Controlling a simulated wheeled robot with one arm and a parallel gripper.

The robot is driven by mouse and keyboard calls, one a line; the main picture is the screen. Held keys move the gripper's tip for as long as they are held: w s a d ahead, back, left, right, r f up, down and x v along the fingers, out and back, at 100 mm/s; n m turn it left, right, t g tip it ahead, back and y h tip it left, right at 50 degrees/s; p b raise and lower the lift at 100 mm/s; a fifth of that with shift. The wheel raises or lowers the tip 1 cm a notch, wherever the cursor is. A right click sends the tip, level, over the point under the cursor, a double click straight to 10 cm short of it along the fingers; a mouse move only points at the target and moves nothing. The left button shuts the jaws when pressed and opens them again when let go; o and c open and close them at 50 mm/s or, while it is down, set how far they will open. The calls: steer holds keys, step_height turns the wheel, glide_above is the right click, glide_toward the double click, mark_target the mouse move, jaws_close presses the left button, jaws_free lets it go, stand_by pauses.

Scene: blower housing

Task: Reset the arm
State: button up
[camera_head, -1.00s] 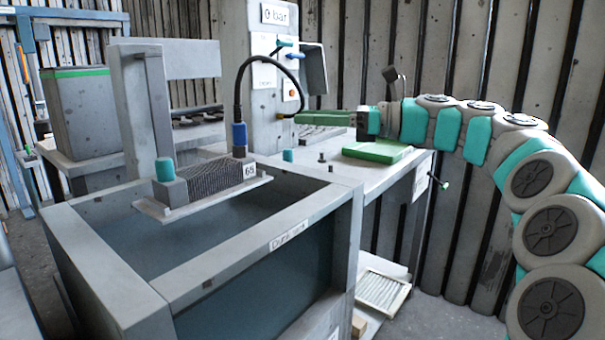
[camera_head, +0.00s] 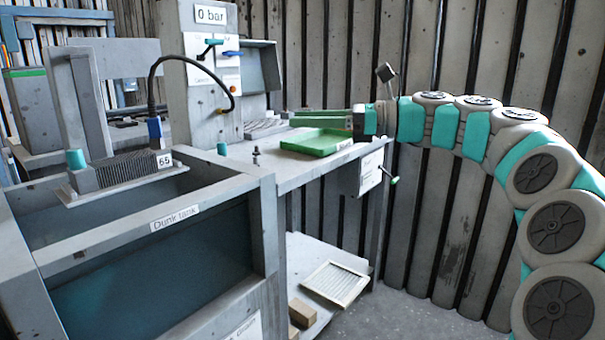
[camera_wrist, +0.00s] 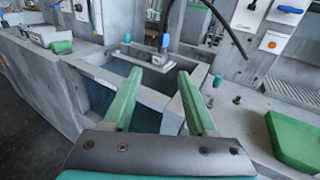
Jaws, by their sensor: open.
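My gripper (camera_wrist: 157,97) is open and empty in the wrist view, its two green fingers spread apart. In the head view my gripper (camera_head: 315,118) is seen from the side, above the bench and pointing left, with my arm arching in from the right. The finned grey block labelled 65 (camera_head: 128,170) sits on a plate over the dunk tank (camera_head: 172,220), with a teal cap and a blue-ended black hose at it. It also shows beyond my fingers in the wrist view (camera_wrist: 148,56).
A green tray (camera_head: 318,142) lies on the bench right below my gripper. A panel reading 0 bar (camera_head: 210,70) stands behind the bench. A slatted white panel (camera_head: 336,284) and brown blocks (camera_head: 301,312) lie on the lower shelf. Floor shows at the lower right.

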steer(key=s+a+f+n+g+h, duration=0.35)
steer(key=s+f+n+h, duration=0.6)
steer(key=s+f, duration=1.2)
steer(key=s+d+f+n+g+h, duration=0.1)
steer(key=s+d+f+n+h, duration=0.7)
steer(key=s+d+f, duration=0.9)
steer(key=shift+s+d+f+n, duration=0.15)
steer(key=shift+s+f+n, duration=0.25)
steer(key=shift+f+n, duration=0.45)
steer(key=shift+r, duration=0.2)
